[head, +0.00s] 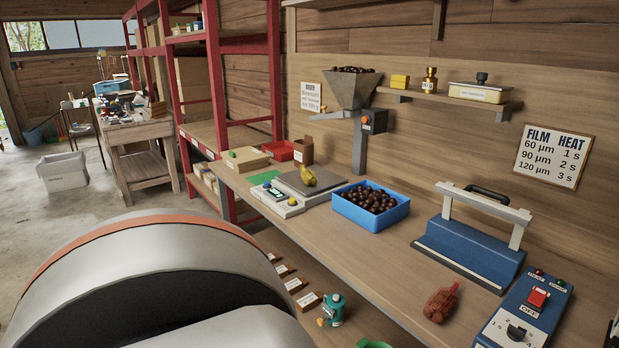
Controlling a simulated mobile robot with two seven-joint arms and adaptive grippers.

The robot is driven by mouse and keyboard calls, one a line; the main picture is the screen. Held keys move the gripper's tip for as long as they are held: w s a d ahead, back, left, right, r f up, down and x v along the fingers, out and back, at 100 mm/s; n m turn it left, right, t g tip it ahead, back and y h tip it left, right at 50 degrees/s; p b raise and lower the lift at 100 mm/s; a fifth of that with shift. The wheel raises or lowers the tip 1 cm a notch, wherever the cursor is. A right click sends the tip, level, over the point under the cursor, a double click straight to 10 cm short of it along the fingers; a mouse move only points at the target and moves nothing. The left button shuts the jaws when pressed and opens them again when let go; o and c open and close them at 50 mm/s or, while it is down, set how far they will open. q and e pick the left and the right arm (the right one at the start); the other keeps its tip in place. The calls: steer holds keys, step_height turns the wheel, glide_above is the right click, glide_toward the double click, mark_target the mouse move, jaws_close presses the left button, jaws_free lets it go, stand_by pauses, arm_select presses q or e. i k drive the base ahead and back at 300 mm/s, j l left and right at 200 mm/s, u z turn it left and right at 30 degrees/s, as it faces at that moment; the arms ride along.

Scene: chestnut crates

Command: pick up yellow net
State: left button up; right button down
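A small yellow bundle (308,177), which looks like the yellow net, rests on the grey plate of a scale (310,188) on the workbench. It is too small to make out its mesh. A similar red-brown bundle (440,302) lies on the bench nearer to me at the right. Neither gripper can be made out in the head view. A large white and orange rounded part of my own body fills the lower left.
A blue crate of chestnuts (370,222) stands right of the scale. A hopper (352,90) rises behind it. A blue sealer (470,245) and control box (525,315) occupy the right. Bare bench (385,265) lies in front of the crate. Red shelving (215,80) stands left.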

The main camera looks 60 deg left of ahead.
mark_target(308, 176)
steer(key=u, duration=2.05)
steer(key=j+z, duration=0.1)
steer(key=z, duration=0.5)
steer(key=i+j+z, duration=0.2)
steer(key=j+z, duration=0.25)
steer(key=i+j+z, duration=0.2)
steer(key=j, duration=0.25)
steer(key=j+z, duration=0.3)
steer(key=j, duration=0.6)
steer(key=j+z, duration=0.15)
steer(key=j, duration=1.8)
